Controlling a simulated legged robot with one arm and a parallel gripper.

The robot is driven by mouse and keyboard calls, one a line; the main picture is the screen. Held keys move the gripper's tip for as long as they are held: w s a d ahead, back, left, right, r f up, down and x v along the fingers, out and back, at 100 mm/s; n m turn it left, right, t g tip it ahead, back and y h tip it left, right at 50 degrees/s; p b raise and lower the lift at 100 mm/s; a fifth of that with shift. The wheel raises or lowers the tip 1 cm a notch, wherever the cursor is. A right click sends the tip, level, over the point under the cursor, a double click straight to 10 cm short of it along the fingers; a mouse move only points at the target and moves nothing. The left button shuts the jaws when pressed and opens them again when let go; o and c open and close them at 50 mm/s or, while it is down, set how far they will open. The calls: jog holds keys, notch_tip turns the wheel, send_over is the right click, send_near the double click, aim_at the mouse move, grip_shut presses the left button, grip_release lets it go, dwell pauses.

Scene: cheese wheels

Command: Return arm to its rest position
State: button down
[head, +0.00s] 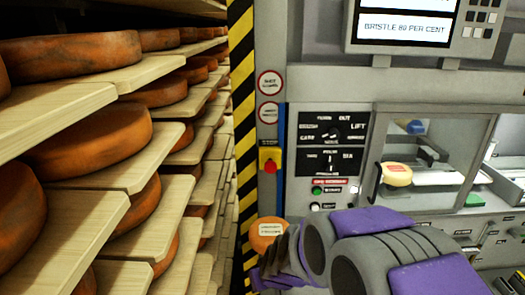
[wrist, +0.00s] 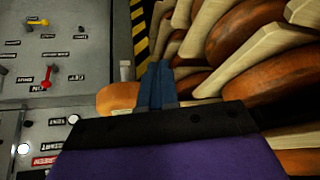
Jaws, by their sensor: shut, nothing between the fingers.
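My arm, grey with purple covers, reaches in from the lower right of the head view. My gripper (head: 275,265) is in front of the lower left part of the machine panel, and its fingers look dark and narrow. In the wrist view my gripper (wrist: 157,85) shows two blue-grey fingers side by side, closed together with nothing between them. An orange round part with a white label (head: 268,232) is just behind the gripper in the head view. I cannot tell whether the gripper touches it.
Wooden shelves (head: 145,190) with orange cheese wheels (head: 95,140) fill the left. A yellow-black striped post (head: 243,90) separates them from the grey machine. Its panel carries dials (head: 333,127) and a red knob (head: 270,167). A windowed compartment (head: 420,155) and a screen (head: 405,27) are at the right.

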jog(key=s+d+r+m+g+h, duration=0.1)
jog(key=s+d+r+g, duration=0.1)
jog(key=s, duration=0.8)
jog(key=s+d+r+m+g+h, duration=0.1)
jog(key=s+d+r+g, duration=0.1)
jog(key=s+d+r, duration=0.2)
jog(key=s+d+r+m+g, duration=0.2)
jog(key=s+d, duration=0.5)
jog(key=s, duration=1)
jog(key=shift+d+r+g+h, duration=0.2)
jog(key=shift+r+g+h, duration=0.2)
jog(key=shift+r, duration=0.05)
jog(key=shift+a, duration=0.1)
jog(key=shift+a, duration=0.1)
jog(key=shift+a, duration=0.25)
jog(key=shift+d, duration=0.15)
